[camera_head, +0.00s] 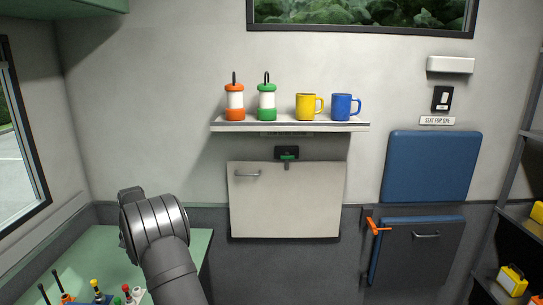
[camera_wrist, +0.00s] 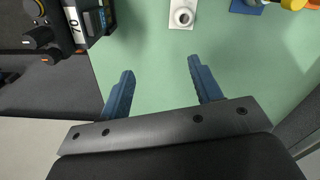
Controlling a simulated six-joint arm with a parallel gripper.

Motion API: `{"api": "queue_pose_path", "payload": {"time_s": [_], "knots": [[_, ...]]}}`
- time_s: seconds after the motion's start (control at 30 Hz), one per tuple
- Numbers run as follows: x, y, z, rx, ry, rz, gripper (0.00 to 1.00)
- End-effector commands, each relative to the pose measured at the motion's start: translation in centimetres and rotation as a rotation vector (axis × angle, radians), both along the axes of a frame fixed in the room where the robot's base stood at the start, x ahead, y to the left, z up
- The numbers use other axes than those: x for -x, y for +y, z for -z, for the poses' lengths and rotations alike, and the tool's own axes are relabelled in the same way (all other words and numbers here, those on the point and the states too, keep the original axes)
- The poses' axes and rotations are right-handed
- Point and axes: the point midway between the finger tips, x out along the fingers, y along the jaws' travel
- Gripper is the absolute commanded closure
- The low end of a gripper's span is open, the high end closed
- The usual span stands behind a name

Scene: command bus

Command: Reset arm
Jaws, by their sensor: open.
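My gripper (camera_wrist: 158,82) shows in the wrist view with its two blue fingers spread wide apart and nothing between them. It is over a green worktop (camera_wrist: 145,50). In the head view my grey arm rises at the lower left in front of the green worktop (camera_head: 100,245), and the fingers are hidden there.
The wrist view shows a dark device (camera_wrist: 75,25) at upper left and a white fitting (camera_wrist: 182,15) at the top. In the head view, a wall shelf (camera_head: 290,126) holds lanterns and mugs above a closed white panel (camera_head: 287,205). A blue seat (camera_head: 430,165) is at right.

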Motion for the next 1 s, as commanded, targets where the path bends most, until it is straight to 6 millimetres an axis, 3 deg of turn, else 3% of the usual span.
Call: {"api": "queue_pose_path", "payload": {"time_s": [0.6,0.8,1.0], "knots": [[-3.0,-11.9,-1.0,-0.003,0.002,0.164,0.41],[-3.3,-14.5,-1.2,-0.003,0.002,0.2,0.41],[-3.3,-15.5,-1.3,-0.004,0.002,0.213,0.41]]}}
